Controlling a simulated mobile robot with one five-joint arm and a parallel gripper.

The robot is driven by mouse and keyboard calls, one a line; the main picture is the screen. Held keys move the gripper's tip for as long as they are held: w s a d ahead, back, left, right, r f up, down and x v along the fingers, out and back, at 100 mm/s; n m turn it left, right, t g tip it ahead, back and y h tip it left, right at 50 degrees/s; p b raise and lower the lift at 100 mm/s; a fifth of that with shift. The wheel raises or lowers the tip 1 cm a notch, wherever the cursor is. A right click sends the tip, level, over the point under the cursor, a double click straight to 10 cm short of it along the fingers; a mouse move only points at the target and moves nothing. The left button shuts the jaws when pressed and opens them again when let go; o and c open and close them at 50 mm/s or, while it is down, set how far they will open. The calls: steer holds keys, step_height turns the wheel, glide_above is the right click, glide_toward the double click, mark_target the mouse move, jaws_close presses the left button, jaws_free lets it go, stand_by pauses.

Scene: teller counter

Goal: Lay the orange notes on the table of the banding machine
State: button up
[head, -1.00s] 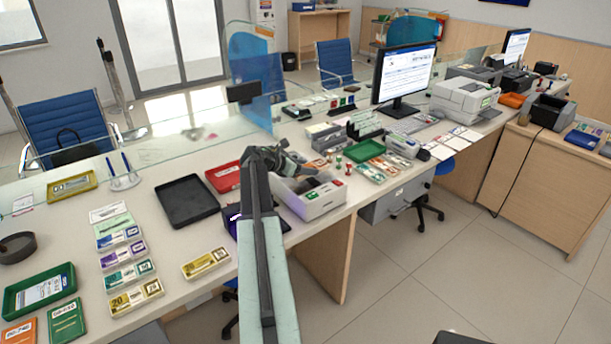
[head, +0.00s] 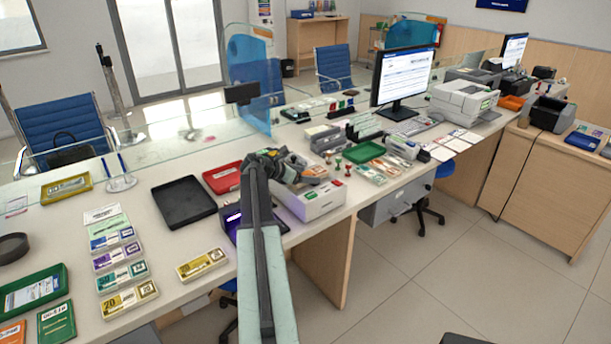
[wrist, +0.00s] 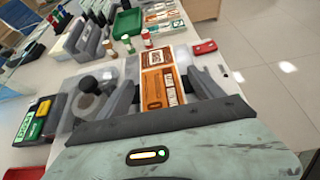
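The orange notes (wrist: 157,89) show in the wrist view as a printed orange bundle with pale panels, between the fingers of my gripper (wrist: 162,77). A pale gap shows beside the right finger, so the fingers stand apart around the notes. The white banding machine (head: 312,201) is under my gripper (head: 300,172) in the head view. Its pale top and red block (wrist: 204,47) show in the wrist view. Orange also shows at the gripper in the head view. I cannot tell whether the notes touch the machine's table.
Stamps (wrist: 147,38), a green tray (head: 363,151) and more note bundles (head: 372,174) lie beyond the machine. A red tray (head: 222,178) and a black tray (head: 184,202) are to the left. Other bundles lie at the front left. The counter's front edge is close by.

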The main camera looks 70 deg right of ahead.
steer(key=shift+r, duration=0.2)
steer(key=p+v, duration=0.6)
steer(key=v, duration=0.6)
steer(key=shift+w+a+f, duration=0.1)
